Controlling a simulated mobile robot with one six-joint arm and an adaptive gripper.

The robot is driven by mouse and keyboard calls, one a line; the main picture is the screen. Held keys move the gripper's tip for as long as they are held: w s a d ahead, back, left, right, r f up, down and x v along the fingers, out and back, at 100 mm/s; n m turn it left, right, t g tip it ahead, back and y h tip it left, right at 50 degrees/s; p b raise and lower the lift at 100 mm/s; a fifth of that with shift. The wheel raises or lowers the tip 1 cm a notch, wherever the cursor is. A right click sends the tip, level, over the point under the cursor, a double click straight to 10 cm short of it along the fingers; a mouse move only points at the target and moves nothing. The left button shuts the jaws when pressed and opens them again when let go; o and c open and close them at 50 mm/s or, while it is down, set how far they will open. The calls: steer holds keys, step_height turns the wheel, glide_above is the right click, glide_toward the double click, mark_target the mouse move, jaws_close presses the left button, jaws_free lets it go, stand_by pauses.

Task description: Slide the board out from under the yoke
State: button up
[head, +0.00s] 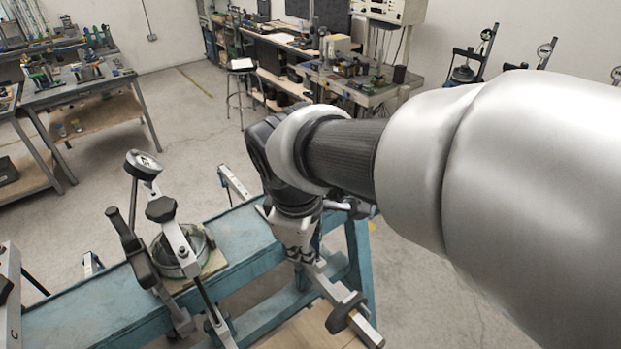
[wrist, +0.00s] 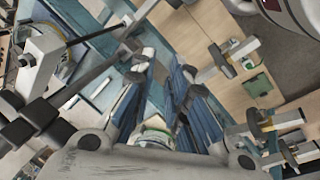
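A thin pale board (head: 213,264) lies on the blue bench under a round metal-rimmed dish (head: 182,252). The yoke (head: 178,238), a pale metal lever frame with black knobs, slants over the dish and board. A dial (head: 142,165) stands above its far end. My gripper (head: 298,250) is to the right of the board, apart from it, by the bench's right end. In the wrist view its two ribbed fingers (wrist: 163,68) are spread, with nothing seen held between them. My arm and wrist hide part of the bench. I cannot make out the board clearly in the wrist view.
The blue bench (head: 95,305) runs from lower left to the middle. A metal bar with a dark knob (head: 345,312) juts out near my gripper. Wooden panels (head: 305,335) lie low in front. Open floor (head: 440,290) is at the right.

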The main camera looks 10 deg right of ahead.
steer(key=s+d+f+m+t+b, duration=0.1)
steer(key=s+d+f+m+b, duration=0.2)
steer(key=s+f+m+b, duration=0.2)
steer(key=s+d+f+m+t+y+b, duration=0.1)
steer(key=s+d+f+m+b, duration=0.2)
steer(key=s, duration=0.5)
steer(key=f+m+b, duration=0.1)
steer(key=f+m, duration=0.1)
steer(key=m, duration=0.1)
steer(key=shift+s+b, duration=0.35)
steer(key=shift+b, duration=0.05)
steer(key=shift+d, duration=0.15)
